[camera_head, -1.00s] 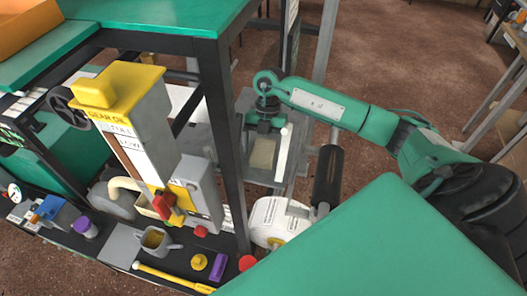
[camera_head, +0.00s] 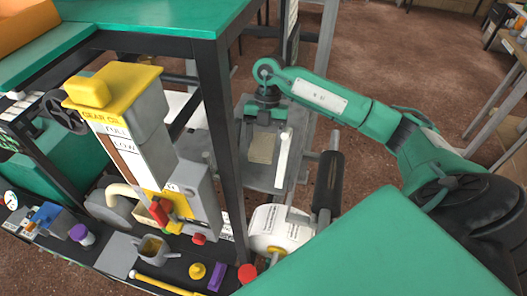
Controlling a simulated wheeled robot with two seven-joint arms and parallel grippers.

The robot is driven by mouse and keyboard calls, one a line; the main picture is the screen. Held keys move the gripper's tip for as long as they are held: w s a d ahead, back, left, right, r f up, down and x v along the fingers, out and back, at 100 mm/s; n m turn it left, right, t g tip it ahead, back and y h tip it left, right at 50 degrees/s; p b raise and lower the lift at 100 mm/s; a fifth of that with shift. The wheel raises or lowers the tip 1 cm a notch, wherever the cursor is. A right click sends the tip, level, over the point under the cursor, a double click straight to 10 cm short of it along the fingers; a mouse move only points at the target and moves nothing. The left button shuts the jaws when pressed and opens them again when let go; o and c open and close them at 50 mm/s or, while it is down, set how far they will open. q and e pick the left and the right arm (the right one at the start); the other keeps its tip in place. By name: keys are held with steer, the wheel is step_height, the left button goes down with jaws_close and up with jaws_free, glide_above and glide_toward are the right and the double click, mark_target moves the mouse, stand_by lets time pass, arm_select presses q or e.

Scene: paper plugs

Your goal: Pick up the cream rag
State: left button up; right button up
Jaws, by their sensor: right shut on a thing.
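The cream rag (camera_head: 262,147) is a small beige block-like shape over the grey metal plate behind the black post. My right gripper (camera_head: 264,124) points down from the green arm and is shut on the rag's upper edge. The rag hangs below the fingers; I cannot tell whether its bottom touches the plate. My left gripper is not in view.
A black upright post (camera_head: 220,130) stands just left of the gripper. A white upright rod (camera_head: 282,157) is close on its right. A white paper roll (camera_head: 277,230) and black roller (camera_head: 327,182) lie in front. The grey-yellow gear oil unit (camera_head: 128,125) is left.

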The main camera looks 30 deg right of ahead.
steer(key=w+d+b, duration=0.2)
steer(key=w+d, duration=0.3)
steer(key=w+d+b, duration=0.3)
steer(key=w+d, duration=0.3)
steer(key=shift+w+d+f, duration=0.2)
steer(key=shift+d, duration=0.1)
steer(key=shift+w+d, duration=0.35)
steer(key=shift+d, duration=0.05)
steer(key=shift+o, duration=0.9)
steer(key=shift+c, duration=0.5)
